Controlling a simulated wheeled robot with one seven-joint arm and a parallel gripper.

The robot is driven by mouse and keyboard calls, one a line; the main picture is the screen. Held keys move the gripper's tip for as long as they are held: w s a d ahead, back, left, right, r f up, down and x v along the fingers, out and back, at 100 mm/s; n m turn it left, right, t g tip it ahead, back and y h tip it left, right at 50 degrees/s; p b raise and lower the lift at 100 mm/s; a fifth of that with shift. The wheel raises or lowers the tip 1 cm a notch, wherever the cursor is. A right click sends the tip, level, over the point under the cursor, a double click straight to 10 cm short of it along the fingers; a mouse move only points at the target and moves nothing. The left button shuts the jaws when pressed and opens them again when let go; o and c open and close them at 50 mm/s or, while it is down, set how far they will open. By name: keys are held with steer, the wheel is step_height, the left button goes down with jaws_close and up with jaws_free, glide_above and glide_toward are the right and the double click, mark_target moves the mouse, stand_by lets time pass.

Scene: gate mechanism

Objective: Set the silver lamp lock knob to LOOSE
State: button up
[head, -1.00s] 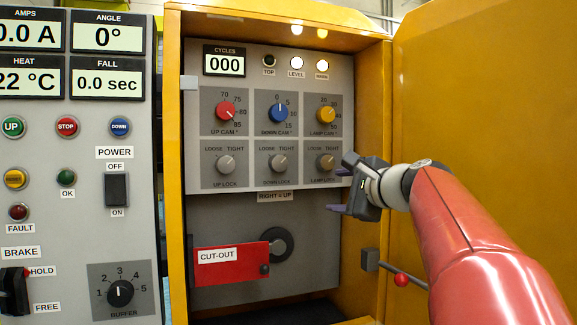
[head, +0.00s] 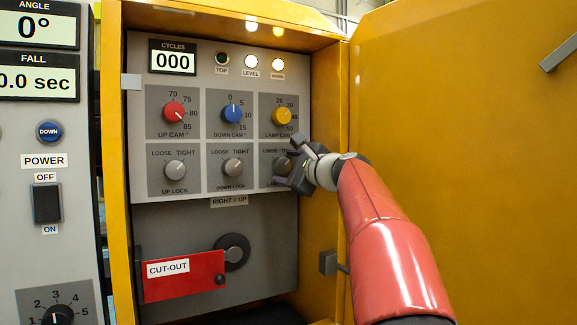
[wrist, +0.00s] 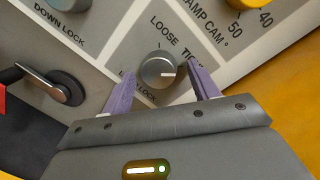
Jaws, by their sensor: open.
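The silver lamp lock knob (wrist: 158,70) shows in the wrist view between the two purple fingertips of my gripper (wrist: 160,88). Its white mark points right in the wrist view, toward the TIGHT side of the label. The fingers stand on either side of the knob, apart from it as far as I can tell. In the head view the lamp lock knob (head: 281,165) is partly hidden behind my open gripper (head: 292,164), which is at the lower right of the grey panel.
The silver down lock (head: 233,168) and up lock (head: 175,169) knobs sit to the left. The yellow lamp cam knob (head: 282,117) is just above. A red cut-out lever (head: 185,277) is below. The yellow cabinet door (head: 460,150) stands open at the right.

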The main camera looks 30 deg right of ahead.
steer(key=c, duration=1)
steer(key=shift+o, duration=0.2)
steer(key=shift+n, duration=0.3)
steer(key=n+b, duration=0.1)
steer(key=n, duration=0.2)
steer(key=shift+n+g, duration=0.3)
steer(key=shift+n, duration=0.1)
steer(key=n, duration=0.4)
steer(key=shift+r+h+b, duration=0.1)
steer(key=shift+h+b, duration=0.2)
steer(key=shift+b, duration=0.1)
steer(key=n+b, duration=0.1)
steer(key=n, duration=0.3)
steer(key=shift+a+h, duration=0.1)
steer(key=shift+h, duration=0.2)
steer(key=n+b, duration=0.1)
steer(key=n, duration=0.3)
steer(key=shift+a+r+g+h, duration=0.1)
steer(key=shift+g+h, duration=0.2)
steer(key=shift+h, duration=0.1)
